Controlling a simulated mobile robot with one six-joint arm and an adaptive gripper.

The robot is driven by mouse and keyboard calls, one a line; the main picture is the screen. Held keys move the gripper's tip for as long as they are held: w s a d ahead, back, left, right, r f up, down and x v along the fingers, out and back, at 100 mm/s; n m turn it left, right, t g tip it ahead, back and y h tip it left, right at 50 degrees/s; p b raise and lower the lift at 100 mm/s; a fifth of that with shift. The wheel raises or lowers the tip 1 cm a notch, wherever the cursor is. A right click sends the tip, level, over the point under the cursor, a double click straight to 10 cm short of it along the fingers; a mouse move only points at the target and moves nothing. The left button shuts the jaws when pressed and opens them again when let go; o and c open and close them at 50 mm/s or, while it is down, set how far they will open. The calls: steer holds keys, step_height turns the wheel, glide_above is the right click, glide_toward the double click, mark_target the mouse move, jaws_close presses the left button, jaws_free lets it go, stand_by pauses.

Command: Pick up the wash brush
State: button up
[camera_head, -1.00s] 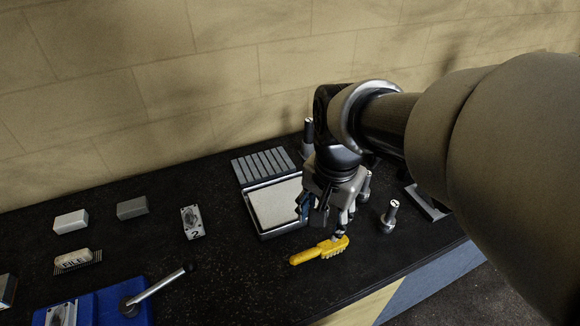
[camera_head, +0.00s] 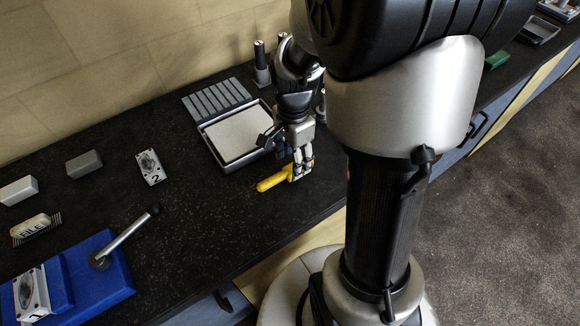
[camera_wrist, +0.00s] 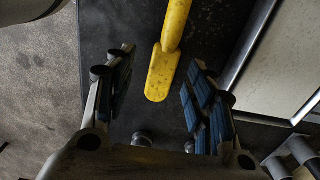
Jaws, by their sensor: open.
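The yellow wash brush (camera_head: 271,182) lies on the black bench top, near its front edge. Its handle points left in the head view. My gripper (camera_head: 301,167) is over its right end and partly hides it. In the wrist view the brush (camera_wrist: 163,70) runs down from the top, and its broad end shows between the spread fingers of my gripper (camera_wrist: 160,82). Gaps show on both sides, so the fingers look open and clear of it. The bristles are hidden.
A shallow tray with a pale pad (camera_head: 203,127) stands close behind the brush. A ribbed grey plate (camera_head: 216,98) lies beyond it. A block marked 2 (camera_head: 150,168), a file brush (camera_head: 36,227) and a blue base with a lever (camera_head: 103,260) are to the left. The bench between is clear.

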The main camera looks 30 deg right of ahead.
mark_target(291, 169)
steer(key=f, duration=0.2)
steer(key=f+b, duration=0.1)
steer(key=f, duration=0.1)
steer(key=f+b, duration=0.1)
steer(key=f, duration=0.1)
steer(key=shift+w, duration=0.35)
steer(key=shift+r, duration=0.1)
steer(key=shift+c, duration=0.4)
jaws_close()
